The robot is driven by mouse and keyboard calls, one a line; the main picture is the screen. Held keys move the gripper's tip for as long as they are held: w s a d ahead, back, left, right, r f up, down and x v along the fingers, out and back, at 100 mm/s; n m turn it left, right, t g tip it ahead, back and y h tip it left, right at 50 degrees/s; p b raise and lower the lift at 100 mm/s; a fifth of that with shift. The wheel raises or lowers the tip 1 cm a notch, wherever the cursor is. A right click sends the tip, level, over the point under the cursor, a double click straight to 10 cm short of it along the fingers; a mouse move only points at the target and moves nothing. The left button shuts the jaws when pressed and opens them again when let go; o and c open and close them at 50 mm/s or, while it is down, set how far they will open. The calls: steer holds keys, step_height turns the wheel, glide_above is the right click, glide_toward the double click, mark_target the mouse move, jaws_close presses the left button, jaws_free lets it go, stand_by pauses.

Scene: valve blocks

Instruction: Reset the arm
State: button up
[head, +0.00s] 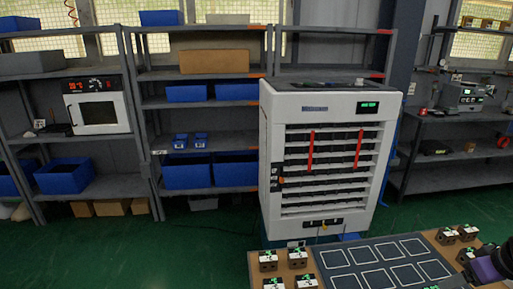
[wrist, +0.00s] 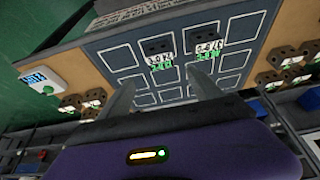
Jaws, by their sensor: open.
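My gripper (wrist: 160,75) is open and empty in the wrist view. Its two grey fingers stand apart over the dark board (wrist: 125,61) marked with white outlined squares. Two dark valve blocks (wrist: 158,45) (wrist: 208,46) with white and green labels sit within squares on the board. More valve blocks (wrist: 285,56) (wrist: 70,103) stand on the wooden strips at both sides. In the head view, part of my purple gripper body shows at the lower right edge; the fingers are out of frame. The board (head: 338,262) and side blocks (head: 298,258) (head: 446,237) also show there.
A small device (wrist: 38,80) with a display and green button lies at the board's left in the wrist view. A tall white cabinet (head: 273,130) stands behind the table. Shelves with blue bins (head: 62,176) line the wall. Green floor (head: 150,250) is clear at left.

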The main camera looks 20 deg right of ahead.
steer(key=w+d+r+m+t+h, duration=0.3)
steer(key=w+d+r+t+h, duration=0.1)
steer(key=w+d+r+h, duration=0.15)
steer(key=s+a+f+m+t+h, duration=0.1)
steer(key=a+t, duration=0.2)
steer(key=a, duration=0.7)
steer(key=a+f+t+h, duration=0.1)
steer(key=a+t+h, duration=0.15)
steer(key=a, duration=0.85)
steer(key=s+a+f+n+y, duration=0.2)
steer(key=s+a+n+y, duration=0.4)
steer(key=s+a, duration=1.6)
steer(key=a+t+y, duration=0.1)
steer(key=a+y, duration=0.3)
steer(key=shift+s+f+n, duration=0.3)
steer(key=shift+s+n, duration=0.1)
